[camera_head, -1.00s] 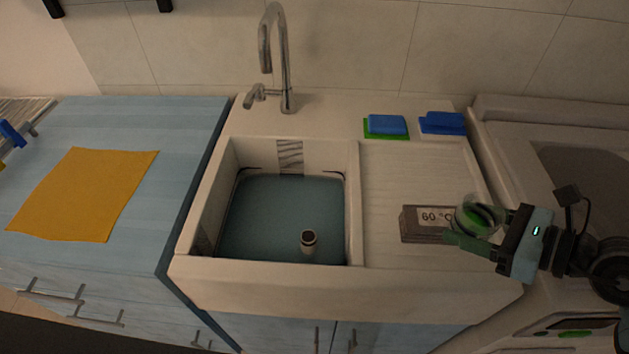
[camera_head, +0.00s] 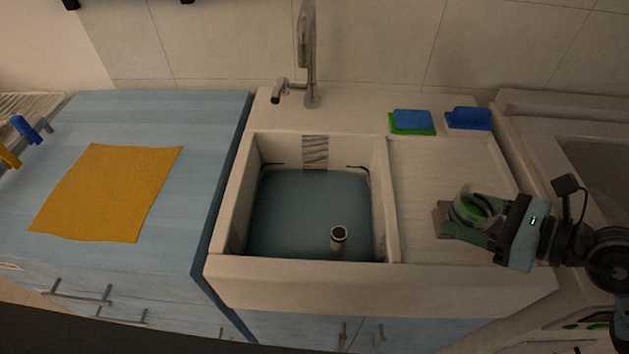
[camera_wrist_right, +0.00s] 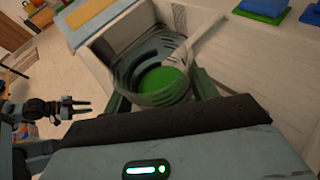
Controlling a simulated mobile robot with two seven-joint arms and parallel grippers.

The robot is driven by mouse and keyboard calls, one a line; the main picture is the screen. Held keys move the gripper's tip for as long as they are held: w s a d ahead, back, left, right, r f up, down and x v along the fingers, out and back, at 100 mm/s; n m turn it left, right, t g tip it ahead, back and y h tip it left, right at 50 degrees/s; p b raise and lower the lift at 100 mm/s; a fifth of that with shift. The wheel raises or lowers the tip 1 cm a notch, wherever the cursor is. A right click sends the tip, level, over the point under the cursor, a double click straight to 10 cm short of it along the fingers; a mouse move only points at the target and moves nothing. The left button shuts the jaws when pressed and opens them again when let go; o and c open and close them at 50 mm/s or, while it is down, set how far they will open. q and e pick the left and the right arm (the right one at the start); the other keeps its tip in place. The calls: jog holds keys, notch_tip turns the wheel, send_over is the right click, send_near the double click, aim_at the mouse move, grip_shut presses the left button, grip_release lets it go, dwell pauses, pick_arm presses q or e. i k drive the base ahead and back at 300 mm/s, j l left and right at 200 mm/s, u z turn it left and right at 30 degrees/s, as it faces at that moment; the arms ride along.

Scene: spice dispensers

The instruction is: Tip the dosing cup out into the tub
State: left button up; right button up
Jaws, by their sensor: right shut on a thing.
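The dosing cup (camera_head: 472,207), a clear ringed cup with green inside, is held by my right gripper (camera_head: 484,228) above the ribbed drainboard, right of the sink. In the right wrist view the cup (camera_wrist_right: 158,78) sits between the fingers, with green at its bottom and a pale strip at its rim. The tub appears to be the basin (camera_head: 310,205) in the sink, with a blue-grey inside; whether it holds water I cannot tell. The cup is not over it. My left gripper (camera_wrist_right: 76,106) shows in the right wrist view, empty with fingers apart.
A short tube (camera_head: 338,238) stands in the basin. A brownish box (camera_head: 443,216) is partly hidden behind the cup. The tap (camera_head: 308,55) rises behind the sink. Blue and green sponges (camera_head: 412,121) lie at the back. An orange cloth (camera_head: 108,190) lies on the blue counter.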

aim_at(299, 173)
jog(key=j, duration=1.45)
jog(key=i, duration=0.05)
